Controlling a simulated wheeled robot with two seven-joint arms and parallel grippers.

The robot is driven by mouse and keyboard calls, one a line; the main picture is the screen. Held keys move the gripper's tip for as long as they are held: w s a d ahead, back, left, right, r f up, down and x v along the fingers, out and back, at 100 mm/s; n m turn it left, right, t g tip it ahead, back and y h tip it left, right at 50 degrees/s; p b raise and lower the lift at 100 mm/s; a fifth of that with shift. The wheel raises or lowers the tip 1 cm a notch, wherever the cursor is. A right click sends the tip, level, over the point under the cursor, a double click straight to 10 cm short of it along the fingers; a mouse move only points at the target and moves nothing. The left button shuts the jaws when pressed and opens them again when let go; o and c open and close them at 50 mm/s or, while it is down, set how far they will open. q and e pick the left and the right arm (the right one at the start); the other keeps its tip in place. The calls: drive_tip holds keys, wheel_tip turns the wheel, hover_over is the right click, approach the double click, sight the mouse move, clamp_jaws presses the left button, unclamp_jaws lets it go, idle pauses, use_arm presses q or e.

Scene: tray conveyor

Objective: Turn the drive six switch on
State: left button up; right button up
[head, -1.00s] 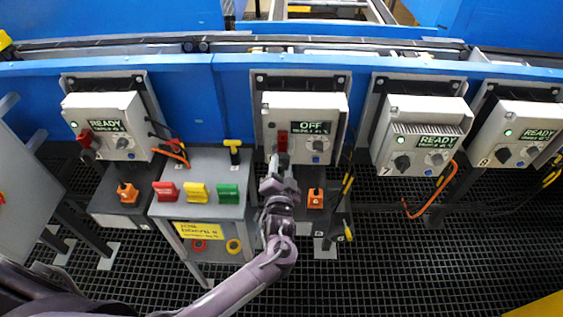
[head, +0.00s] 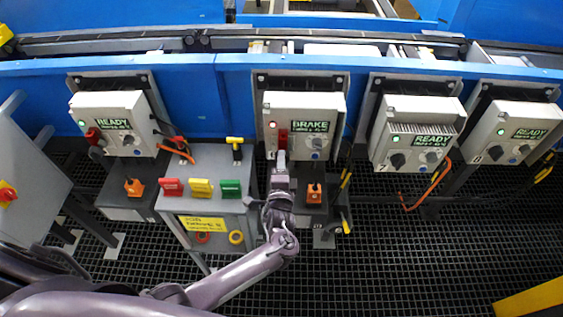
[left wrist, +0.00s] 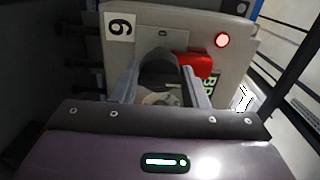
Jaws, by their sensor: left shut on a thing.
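The drive six box (head: 330,112) is light grey, and its display (head: 310,126) reads BRAKE. A "6" label (left wrist: 120,26) and a lit red lamp (left wrist: 222,40) show on its face in the left wrist view. My left gripper (head: 281,160) is at the lower left of the box front. In the left wrist view its two fingers (left wrist: 163,82) stand on either side of the dark rotary switch (left wrist: 158,64) and are shut on it. A red part (left wrist: 198,64) sits right beside the switch; it also shows in the head view (head: 283,137). The switch is mostly hidden in the head view.
A READY box (head: 112,106) stands to the left, and the drive 7 box (head: 420,113) and another box (head: 525,118) to the right. Orange switches sit below the boxes.

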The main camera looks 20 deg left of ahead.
idle(0.4)
use_arm(q)
drive_tip(key=o, duration=1)
drive_tip(key=shift+c, duration=0.2)
drive_tip(key=shift+s, duration=0.1)
drive_tip(key=v, duration=0.7)
drive_tip(key=shift+s, duration=0.3)
drive_tip(key=shift+d, duration=0.15)
